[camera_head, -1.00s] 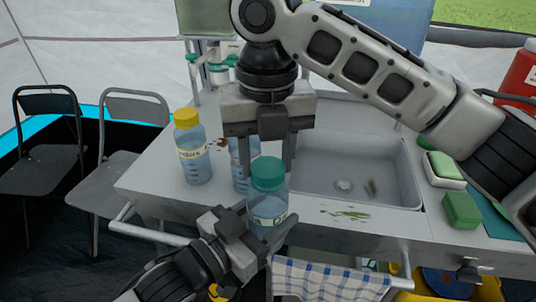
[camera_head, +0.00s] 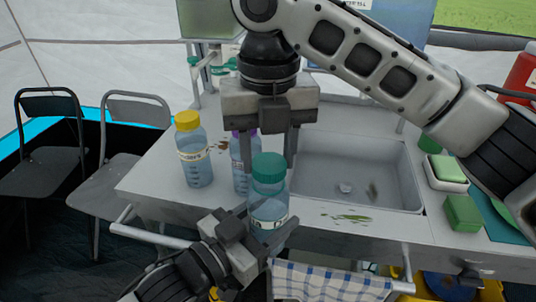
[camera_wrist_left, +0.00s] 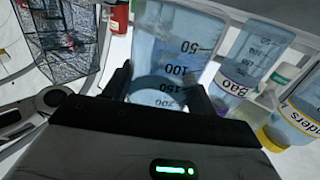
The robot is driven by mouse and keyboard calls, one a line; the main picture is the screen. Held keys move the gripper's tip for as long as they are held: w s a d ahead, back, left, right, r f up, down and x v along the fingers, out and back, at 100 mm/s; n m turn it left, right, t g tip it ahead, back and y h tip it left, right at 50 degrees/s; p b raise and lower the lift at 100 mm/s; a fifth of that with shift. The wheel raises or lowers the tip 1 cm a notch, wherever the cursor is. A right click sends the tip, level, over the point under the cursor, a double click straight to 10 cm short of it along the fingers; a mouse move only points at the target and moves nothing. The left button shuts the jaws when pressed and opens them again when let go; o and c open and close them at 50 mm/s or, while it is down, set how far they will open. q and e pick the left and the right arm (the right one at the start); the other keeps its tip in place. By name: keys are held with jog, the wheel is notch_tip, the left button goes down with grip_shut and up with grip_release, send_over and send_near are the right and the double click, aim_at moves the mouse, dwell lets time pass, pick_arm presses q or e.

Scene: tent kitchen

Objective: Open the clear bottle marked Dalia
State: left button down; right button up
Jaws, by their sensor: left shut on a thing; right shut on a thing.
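The clear bottle (camera_head: 268,208) with a teal cap (camera_head: 268,168) is upright in front of the counter. Its label is too small to read fully. My left gripper (camera_head: 252,240) is shut on its body from the lower left. The bottle also fills the middle of the left wrist view (camera_wrist_left: 175,60), between the fingers, showing volume marks. My right gripper (camera_head: 268,160) points down from above, with a finger on either side of the teal cap, and is shut on it. The cap sits at the bottle's top; I cannot tell whether it is still threaded.
A yellow-capped bottle (camera_head: 195,160) and a purple-capped bottle (camera_head: 240,175) stand on the counter behind left. A sink (camera_head: 340,160) lies right of them. Sponges (camera_head: 462,213) sit at the right. A checkered towel (camera_head: 330,282) hangs on the front rail. Folding chairs (camera_head: 50,165) stand left.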

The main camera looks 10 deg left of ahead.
aim_at(269, 161)
jog(key=shift+r, duration=0.45)
jog(key=shift+r, duration=0.1)
